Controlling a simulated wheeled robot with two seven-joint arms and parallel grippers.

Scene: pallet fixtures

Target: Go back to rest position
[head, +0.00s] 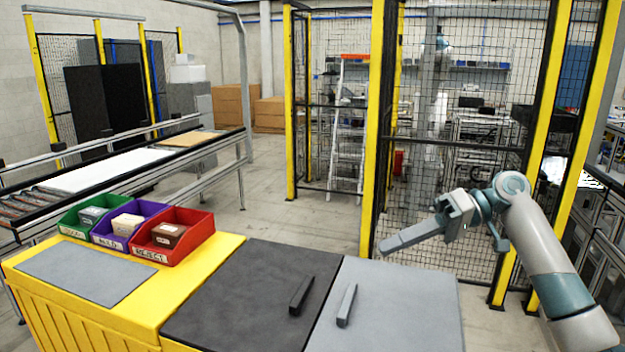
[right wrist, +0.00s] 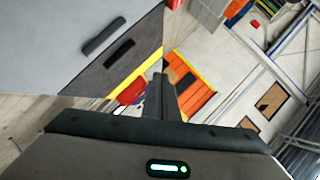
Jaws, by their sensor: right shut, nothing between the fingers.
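My right gripper (head: 385,247) is raised above the right end of the workbench, at the right of the head view. Its long grey fingers lie together and hold nothing. The right wrist view also shows the shut fingers (right wrist: 160,82) with nothing between them. My left gripper is not in view. A dark bar (head: 301,295) lies on the black mat (head: 235,298) and a grey bar (head: 346,305) lies on the grey mat (head: 400,300). The gripper is apart from both bars and from the bench.
Green (head: 75,222), purple (head: 112,236) and red (head: 185,248) bins, each with a block inside, stand on the yellow bench top (head: 215,250). A conveyor (head: 100,172) runs behind them. A yellow-posted mesh fence (head: 440,130) stands behind my right arm. Floor between conveyor and fence is clear.

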